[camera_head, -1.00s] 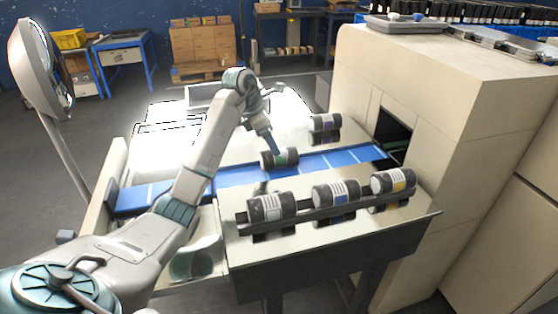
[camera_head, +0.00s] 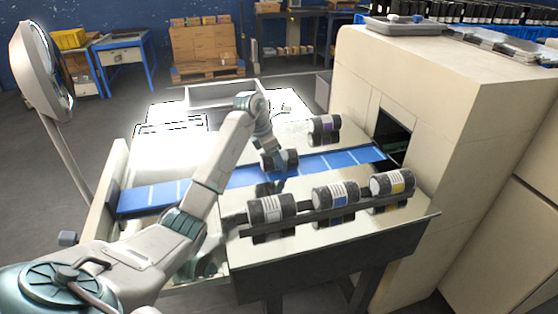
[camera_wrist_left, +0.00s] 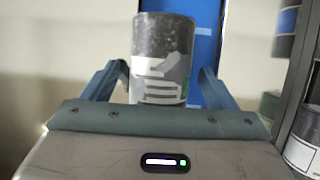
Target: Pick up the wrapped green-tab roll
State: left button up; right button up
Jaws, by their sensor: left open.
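The green-tab roll (camera_head: 292,158) lies on the blue conveyor belt, largely hidden by my left gripper (camera_head: 276,160) in the head view. In the left wrist view the roll (camera_wrist_left: 163,50) is a dark grey cylinder with a white label and a bit of green at its edge. The open fingers of my left gripper (camera_wrist_left: 163,76) stand on either side of it, with gaps visible. My right gripper is not in view.
A rack in front of the belt (camera_head: 150,197) holds a white-label roll (camera_head: 270,208), a blue-tab roll (camera_head: 336,193) and a yellow-tab roll (camera_head: 393,183). A purple-tab roll (camera_head: 324,127) stands behind the belt. The beige machine (camera_head: 450,100) bounds the right side.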

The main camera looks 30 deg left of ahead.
pick_arm(q)
jog(key=shift+f, duration=0.2)
dwell(0.3)
